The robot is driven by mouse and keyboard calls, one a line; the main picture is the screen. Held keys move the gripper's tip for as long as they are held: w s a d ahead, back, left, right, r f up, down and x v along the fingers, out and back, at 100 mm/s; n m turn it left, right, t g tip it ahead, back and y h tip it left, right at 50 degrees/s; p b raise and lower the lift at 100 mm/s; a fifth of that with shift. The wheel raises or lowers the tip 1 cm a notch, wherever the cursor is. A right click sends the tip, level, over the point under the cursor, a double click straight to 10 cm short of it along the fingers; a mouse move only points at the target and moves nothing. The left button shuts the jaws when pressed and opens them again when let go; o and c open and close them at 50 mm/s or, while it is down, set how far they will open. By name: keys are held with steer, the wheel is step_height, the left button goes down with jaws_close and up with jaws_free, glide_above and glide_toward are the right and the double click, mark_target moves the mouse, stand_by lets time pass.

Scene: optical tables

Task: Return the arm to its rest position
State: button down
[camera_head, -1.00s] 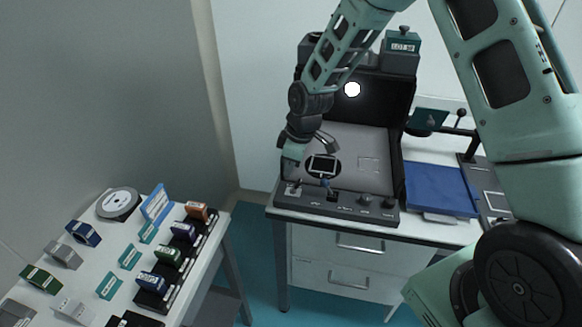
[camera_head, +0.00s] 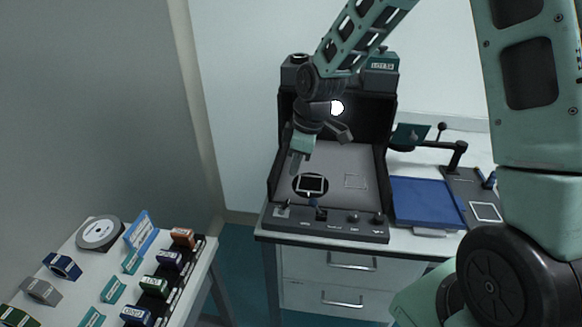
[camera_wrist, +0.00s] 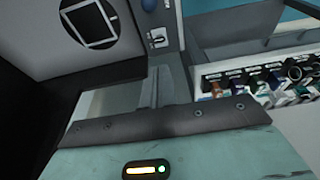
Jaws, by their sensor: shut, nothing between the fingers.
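My gripper (camera_head: 298,168), a teal and dark grey hand on my teal arm, hangs pointing down over the left part of the dark open-fronted instrument box (camera_head: 275,180). Its fingers are together with nothing between them. It appears apart from the black disc with a white square outline (camera_head: 311,185) on the box floor. In the wrist view the fingers (camera_wrist: 158,88) show beyond the dark edge of the hand, and the disc (camera_wrist: 92,22) lies at the upper left.
A control strip (camera_head: 325,224) with knobs and switches runs along the box front. A blue pad (camera_head: 425,202) and a stand lie right of it. A side table at lower left carries a round reel (camera_head: 100,233), a blue sign (camera_head: 139,231) and several labelled blocks. A floor gap separates the tables.

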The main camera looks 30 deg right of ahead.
steer(key=shift+a, duration=0.1)
stand_by(0.3)
steer(key=s+a+r+m, duration=0.1)
steer(key=s+a, duration=0.3)
steer(key=s, duration=0.5)
steer(key=s+a+r+m+g+h, duration=0.1)
steer(key=s+a+r, duration=0.3)
steer(key=s, duration=0.5)
steer(key=s+a+r+m, duration=0.1)
steer(key=s+a+r, duration=0.1)
steer(key=s+a, duration=0.3)
steer(key=s, duration=0.4)
steer(key=shift+s+a+r+g+h, duration=0.25)
steer(key=shift+s+a+g+h, duration=0.05)
steer(key=shift+s+a, duration=0.1)
